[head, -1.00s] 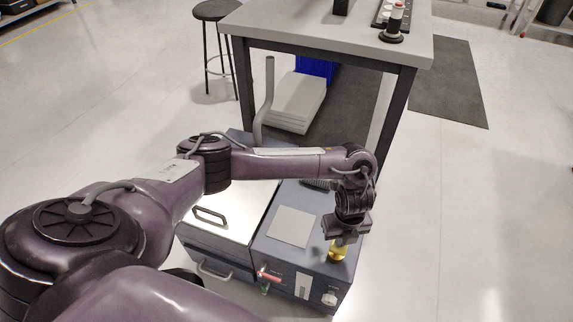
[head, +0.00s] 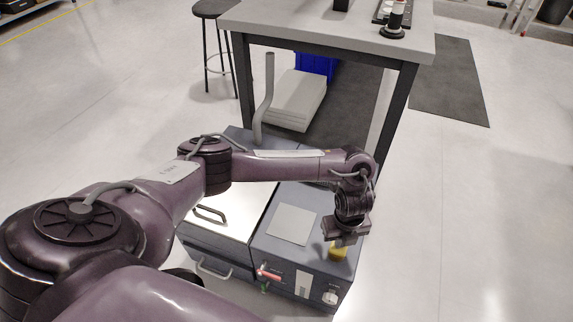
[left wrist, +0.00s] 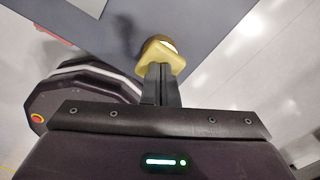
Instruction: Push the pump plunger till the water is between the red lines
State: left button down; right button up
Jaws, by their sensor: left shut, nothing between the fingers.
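The yellow plunger cap (head: 338,254) stands on top of the blue-grey unit (head: 275,248), near its front right corner. My left gripper (head: 341,240) points down over it, fingers shut with nothing between them. In the left wrist view the shut fingertips (left wrist: 161,72) meet the yellow cap (left wrist: 159,50) or sit just above it; I cannot tell if they touch. A pale upright gauge strip (head: 303,286) is on the unit's front. Its water level and red lines are too small to make out. My right gripper is not in view.
A red-handled lever (head: 269,274) and a white dial (head: 331,297) are on the front. A grey flat plate (head: 292,225) lies on top beside a shiny lid (head: 222,215). A workbench (head: 330,38) stands behind. The floor to the right is clear.

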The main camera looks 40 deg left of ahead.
pick_arm(q)
jog(key=shift+f, duration=0.1)
jog(key=shift+r+p, duration=0.4)
notch_tip(320, 180, up, 3)
jog(key=p, duration=0.2)
jog(key=shift+f+p, duration=0.2)
jog(key=shift+p, duration=0.1)
jog(key=shift+r+p, duration=0.65)
jog(key=shift+r, duration=0.05)
jog(key=shift+r+p, duration=2.1)
jog(key=shift+r, duration=0.05)
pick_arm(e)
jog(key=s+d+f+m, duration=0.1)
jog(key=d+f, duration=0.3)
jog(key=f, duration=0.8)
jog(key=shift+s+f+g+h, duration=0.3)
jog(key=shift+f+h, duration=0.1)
pick_arm(q)
jog(key=shift+d, duration=0.1)
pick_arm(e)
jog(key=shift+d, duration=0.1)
